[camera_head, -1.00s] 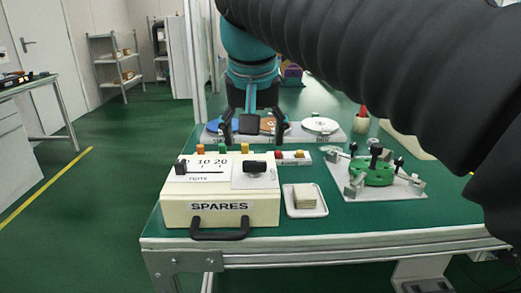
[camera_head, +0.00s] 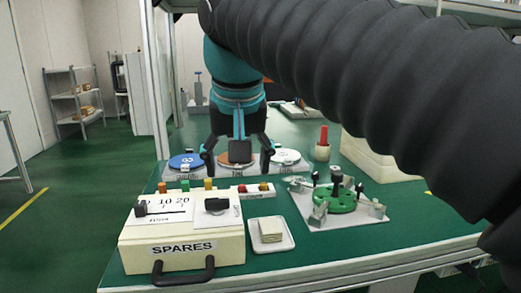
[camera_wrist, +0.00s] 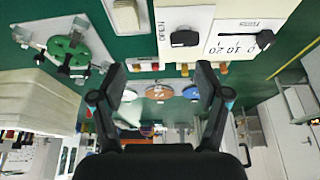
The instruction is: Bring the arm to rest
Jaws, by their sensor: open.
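My gripper (camera_head: 238,158) hangs above the green worktable (camera_head: 300,262), behind the cream SPARES box (camera_head: 185,240) in the head view. Its two dark fingers are spread apart with nothing between them. The wrist view also shows my gripper (camera_wrist: 160,100) open and empty. Beyond it lie a blue disc (camera_head: 183,161), an orange-brown disc (camera_head: 228,157) and a white disc (camera_head: 287,156) in a row. My dark ribbed arm sleeve covers the upper right of the head view.
A small white tray (camera_head: 285,245) with tan squares stands beside the box. A green clamp fixture (camera_head: 340,203) sits on a plate to the right. Shelves (camera_head: 75,105) are at the far left.

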